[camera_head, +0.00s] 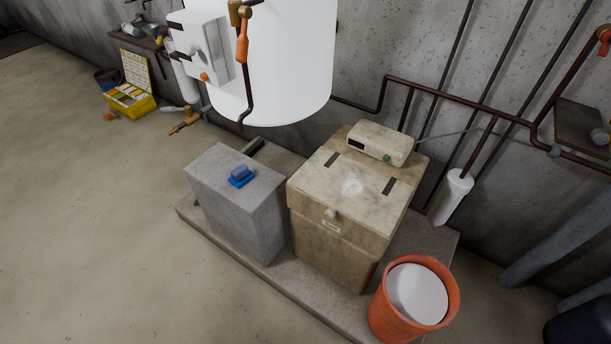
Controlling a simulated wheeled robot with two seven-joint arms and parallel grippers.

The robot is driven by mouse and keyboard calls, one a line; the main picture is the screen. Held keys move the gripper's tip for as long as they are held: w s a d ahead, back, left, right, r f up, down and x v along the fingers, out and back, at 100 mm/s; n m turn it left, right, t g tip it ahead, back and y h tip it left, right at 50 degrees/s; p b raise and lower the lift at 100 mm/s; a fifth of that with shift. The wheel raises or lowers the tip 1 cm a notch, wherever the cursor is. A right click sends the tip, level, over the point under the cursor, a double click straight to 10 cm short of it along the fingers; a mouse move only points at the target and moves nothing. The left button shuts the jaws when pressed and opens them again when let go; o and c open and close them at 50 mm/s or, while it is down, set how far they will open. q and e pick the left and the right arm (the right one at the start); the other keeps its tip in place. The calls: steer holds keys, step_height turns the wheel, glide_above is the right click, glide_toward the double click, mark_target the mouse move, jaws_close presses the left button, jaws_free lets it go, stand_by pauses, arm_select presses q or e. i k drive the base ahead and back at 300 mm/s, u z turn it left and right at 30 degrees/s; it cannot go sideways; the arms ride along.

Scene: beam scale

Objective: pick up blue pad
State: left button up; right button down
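The blue pad (241,182) lies on top of a grey concrete block, near the middle of its upper face. A greyish-blue rounded part (239,172) sits on top of the pad and looks like a handle. Neither of my grippers shows in the head view, so nothing is seen touching the pad.
The grey block (238,225) and a beige lidded box (345,190) stand on a low slab (330,314). An orange bucket (375,311) stands front right. A white tank (275,60) hangs behind. A yellow case (130,100) lies far left. The left floor is clear.

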mark_target(241, 174)
steer(key=u, duration=1.25)
steer(key=i, duration=1.25)
steer(key=z, duration=2.55)
